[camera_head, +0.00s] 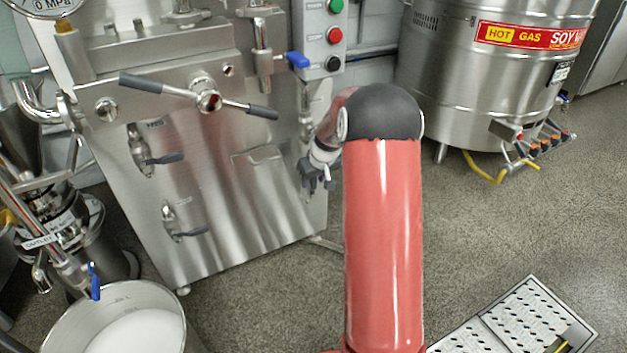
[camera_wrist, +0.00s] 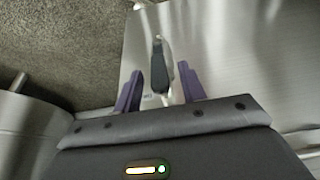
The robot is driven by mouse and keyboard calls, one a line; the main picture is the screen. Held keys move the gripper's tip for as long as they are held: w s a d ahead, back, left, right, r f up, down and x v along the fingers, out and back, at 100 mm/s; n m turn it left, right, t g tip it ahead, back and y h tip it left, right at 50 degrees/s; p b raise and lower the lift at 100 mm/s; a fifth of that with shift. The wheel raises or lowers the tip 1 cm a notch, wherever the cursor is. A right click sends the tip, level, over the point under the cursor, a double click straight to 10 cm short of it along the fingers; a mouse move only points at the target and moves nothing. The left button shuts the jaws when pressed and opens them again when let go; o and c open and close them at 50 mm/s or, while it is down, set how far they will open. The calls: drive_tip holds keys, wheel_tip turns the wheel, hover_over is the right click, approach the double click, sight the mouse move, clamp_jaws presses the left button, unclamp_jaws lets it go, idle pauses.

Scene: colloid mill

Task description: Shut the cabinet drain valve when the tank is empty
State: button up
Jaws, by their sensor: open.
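The steel cabinet (camera_head: 235,205) stands at left centre in the head view. Its front carries lever valves with dark handles: an upper-left one (camera_head: 150,155), a lower one (camera_head: 180,225), and one near the right edge (camera_head: 305,125). I cannot read which is the drain. My gripper (camera_head: 318,180) is at the cabinet's right side. In the wrist view my gripper (camera_wrist: 160,92) is open, with its two purple fingers apart. A dark valve lever (camera_wrist: 160,77) shows between and beyond the fingers; contact cannot be told. No tank level is readable.
A steel pot (camera_head: 60,335) with white contents stands at bottom left, near an outlet pipe with a blue lever (camera_head: 94,282). A large soy-milk boiler (camera_head: 460,85) stands at back right. A perforated floor grate (camera_head: 520,320) lies at lower right. Floor between is clear.

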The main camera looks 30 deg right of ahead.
drive_tip(key=shift+f, duration=0.2)
clamp_jaws()
drive_tip(key=shift+d, duration=0.1)
